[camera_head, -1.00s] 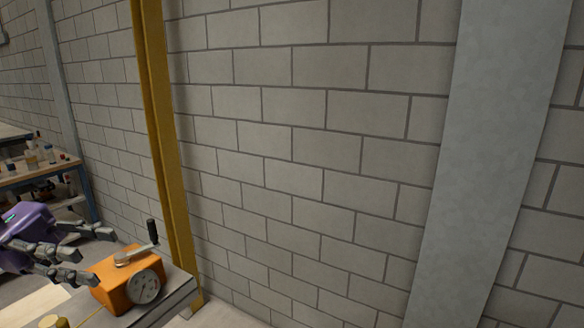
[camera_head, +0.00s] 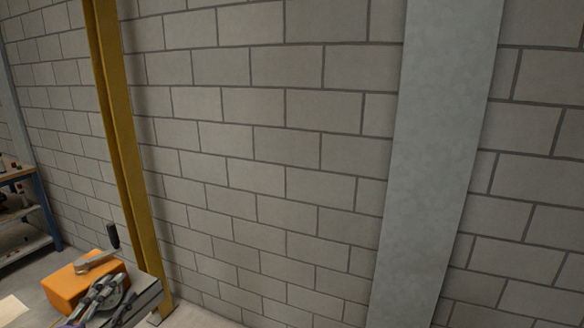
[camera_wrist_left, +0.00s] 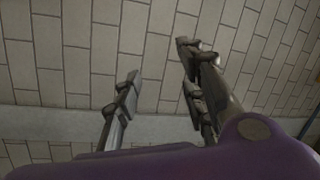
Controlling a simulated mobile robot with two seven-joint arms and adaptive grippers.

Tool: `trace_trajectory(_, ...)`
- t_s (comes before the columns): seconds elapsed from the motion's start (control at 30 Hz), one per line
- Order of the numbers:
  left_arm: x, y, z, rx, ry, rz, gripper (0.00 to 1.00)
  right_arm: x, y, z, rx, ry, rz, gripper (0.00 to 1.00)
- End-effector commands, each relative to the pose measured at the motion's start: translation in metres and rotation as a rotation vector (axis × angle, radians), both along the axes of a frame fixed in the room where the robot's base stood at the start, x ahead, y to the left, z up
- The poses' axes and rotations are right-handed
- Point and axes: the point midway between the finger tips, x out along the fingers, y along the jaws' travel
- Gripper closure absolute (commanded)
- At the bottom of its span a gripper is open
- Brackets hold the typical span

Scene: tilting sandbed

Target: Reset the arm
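My left gripper (camera_head: 103,297) shows at the lower left of the head view, in front of an orange crank box (camera_head: 72,283). Its grey fingers overlap the box's dial side, and I cannot tell from this view whether they touch it. In the left wrist view the fingers (camera_wrist_left: 160,85) are spread apart with nothing between them, facing the block wall. The box has a crank with a dark upright handle (camera_head: 113,236) on top. My right gripper is not in view.
The box sits at the end of a grey bench (camera_head: 150,296). A yellow post (camera_head: 122,150) stands just behind it. A grey block wall (camera_head: 270,150) and a pale pillar (camera_head: 432,160) fill the rest. A blue-framed shelf (camera_head: 45,205) is at far left.

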Motion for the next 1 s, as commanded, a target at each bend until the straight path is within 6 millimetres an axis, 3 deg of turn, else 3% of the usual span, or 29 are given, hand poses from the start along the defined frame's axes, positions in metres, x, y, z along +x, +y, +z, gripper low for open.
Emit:
trace_trajectory(0.03,-0.014,-0.005,-0.039,-0.107,0.098,0.039,0.62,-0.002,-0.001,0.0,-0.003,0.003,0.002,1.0)
trace_trajectory(0.2,-0.071,-0.031,-0.154,-0.419,0.397,0.172,0.62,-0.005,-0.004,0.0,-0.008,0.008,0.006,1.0)
trace_trajectory(0.4,-0.166,-0.089,-0.259,-0.723,0.703,0.324,0.62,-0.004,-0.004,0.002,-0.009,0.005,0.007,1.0)
trace_trajectory(0.5,-0.218,-0.127,-0.294,-0.846,0.828,0.385,0.62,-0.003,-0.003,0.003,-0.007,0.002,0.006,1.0)
trace_trajectory(0.7,-0.298,-0.19,-0.325,-1.003,0.96,0.45,0.62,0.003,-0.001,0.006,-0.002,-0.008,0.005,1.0)
trace_trajectory(0.83,-0.326,-0.196,-0.334,-1.031,0.992,0.49,0.62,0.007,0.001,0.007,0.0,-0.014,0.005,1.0)
trace_trajectory(1.0,-0.332,-0.195,-0.337,-1.028,1.0,0.498,0.62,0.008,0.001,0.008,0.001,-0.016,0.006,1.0)
